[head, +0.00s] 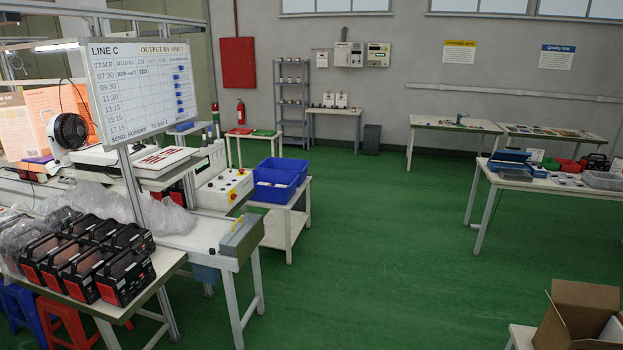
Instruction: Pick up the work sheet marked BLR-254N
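No sheet with a readable BLR-254N mark shows in the head view. Small flat items lie on the back right table (519,128), too small to tell whether they are sheets. Orange and beige printed panels (38,118) stand at the far left, their text too small to read. Neither of my grippers is in view.
Open green floor (370,240) fills the middle. A left table holds several black-and-red units, with a whiteboard (143,88) above. A blue bin (277,180) sits on a white stand. A right table (500,182) holds boxes. An open carton (575,318) is at the lower right.

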